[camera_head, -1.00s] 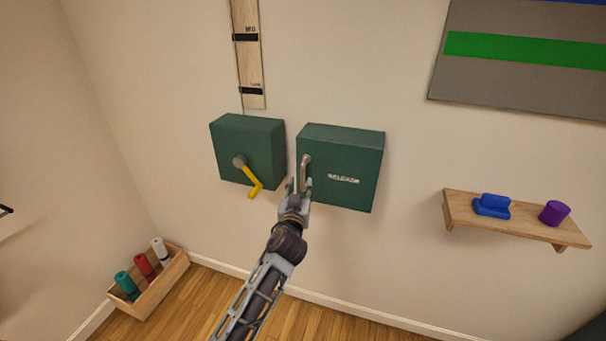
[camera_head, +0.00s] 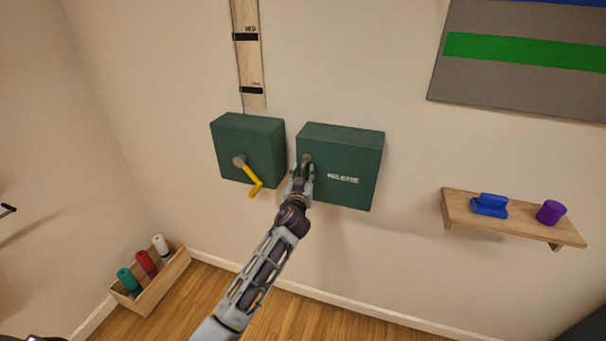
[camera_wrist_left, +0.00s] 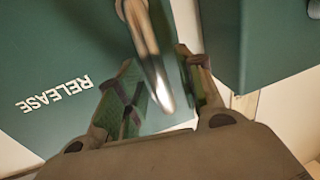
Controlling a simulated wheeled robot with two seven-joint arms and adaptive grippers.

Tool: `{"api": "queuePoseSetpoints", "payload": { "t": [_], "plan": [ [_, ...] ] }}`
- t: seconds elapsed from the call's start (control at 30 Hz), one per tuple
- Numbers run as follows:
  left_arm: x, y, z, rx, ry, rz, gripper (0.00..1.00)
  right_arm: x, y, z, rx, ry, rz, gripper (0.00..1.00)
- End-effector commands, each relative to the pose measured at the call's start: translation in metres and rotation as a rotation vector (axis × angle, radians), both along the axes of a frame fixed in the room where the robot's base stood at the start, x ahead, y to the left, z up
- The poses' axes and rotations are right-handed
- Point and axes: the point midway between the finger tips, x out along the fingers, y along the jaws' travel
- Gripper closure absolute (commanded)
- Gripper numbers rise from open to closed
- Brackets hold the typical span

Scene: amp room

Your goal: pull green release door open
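The green release box (camera_head: 345,170) is on the wall, its front door marked RELEASE and looking shut. A metal bar handle (camera_head: 306,159) stands at the door's left side, its lower part hidden by my left gripper (camera_head: 301,183). In the left wrist view the handle (camera_wrist_left: 143,35) runs down between the two spread fingers of my left gripper (camera_wrist_left: 163,88). The gripper is open around the handle, with a gap visible on at least one side. The RELEASE lettering (camera_wrist_left: 55,95) shows left of the fingers. My right gripper is not in view.
A second green box (camera_head: 248,140) with a yellow crank (camera_head: 254,182) is close on the left. A wooden shelf (camera_head: 515,222) with a blue block (camera_head: 490,205) and purple cylinder (camera_head: 551,212) is at right. A crate (camera_head: 158,288) of coloured cylinders stands on the floor.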

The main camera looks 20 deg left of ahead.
Motion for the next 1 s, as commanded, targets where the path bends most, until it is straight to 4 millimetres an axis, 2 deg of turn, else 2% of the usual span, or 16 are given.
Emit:
{"api": "queuePoseSetpoints", "payload": {
  "t": [0.3,0.6,1.0],
  "plan": [
    [0.0009,0.0001,-0.0002,0.001,0.000,0.000,0.63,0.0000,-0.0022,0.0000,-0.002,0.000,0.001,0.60],
    [0.0008,0.0001,-0.0002,0.001,0.000,0.000,1.00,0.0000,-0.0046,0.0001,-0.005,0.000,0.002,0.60],
    [0.0003,0.0000,-0.0004,0.000,0.000,0.001,1.00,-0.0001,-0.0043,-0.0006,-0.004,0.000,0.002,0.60]
  ]
}}
